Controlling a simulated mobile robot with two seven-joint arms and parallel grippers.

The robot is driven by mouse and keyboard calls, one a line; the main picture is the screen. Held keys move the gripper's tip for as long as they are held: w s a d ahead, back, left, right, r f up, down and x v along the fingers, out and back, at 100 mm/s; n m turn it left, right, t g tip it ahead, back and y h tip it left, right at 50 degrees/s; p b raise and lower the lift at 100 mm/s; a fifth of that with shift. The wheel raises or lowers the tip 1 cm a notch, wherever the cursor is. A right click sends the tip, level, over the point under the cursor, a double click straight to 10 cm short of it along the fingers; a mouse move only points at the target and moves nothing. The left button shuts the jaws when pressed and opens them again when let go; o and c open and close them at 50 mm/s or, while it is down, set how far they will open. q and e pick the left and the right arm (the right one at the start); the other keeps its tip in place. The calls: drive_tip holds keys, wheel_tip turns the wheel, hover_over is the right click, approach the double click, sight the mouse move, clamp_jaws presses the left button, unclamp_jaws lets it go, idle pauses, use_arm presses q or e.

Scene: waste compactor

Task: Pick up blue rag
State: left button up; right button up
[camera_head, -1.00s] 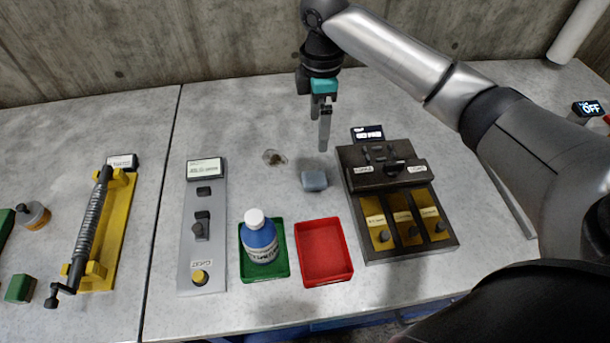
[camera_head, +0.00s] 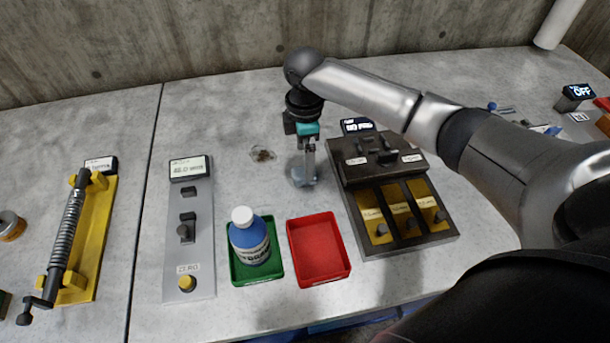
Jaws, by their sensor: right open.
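The blue rag (camera_head: 296,174) is a small, pale grey-blue folded block on the grey table, behind the red tray and left of the black box. My right gripper (camera_head: 306,172) points down at the rag from above. Its jaws are open, and the fingers are at the rag, partly covering it. I cannot tell whether they touch it. My left gripper is not in view.
The red tray (camera_head: 319,276) is empty. The green tray (camera_head: 240,276) holds a blue bottle (camera_head: 249,238). The black box (camera_head: 394,172) with yellow slots stands close on the right. Small brown debris (camera_head: 262,154) lies to the left.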

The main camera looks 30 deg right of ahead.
wheel_tip(320, 180, down, 5)
drive_tip(key=shift+s+r+b, duration=0.1)
drive_tip(key=shift+r+b, duration=0.1)
drive_tip(key=shift+b, duration=0.2)
drive_tip(key=shift+c, duration=0.2)
drive_tip(key=shift+r, duration=0.1)
drive_tip(key=c, duration=1.4)
drive_tip(key=shift+r, duration=0.1)
wheel_tip(320, 180, up, 20)
drive_tip(key=p, duration=0.3)
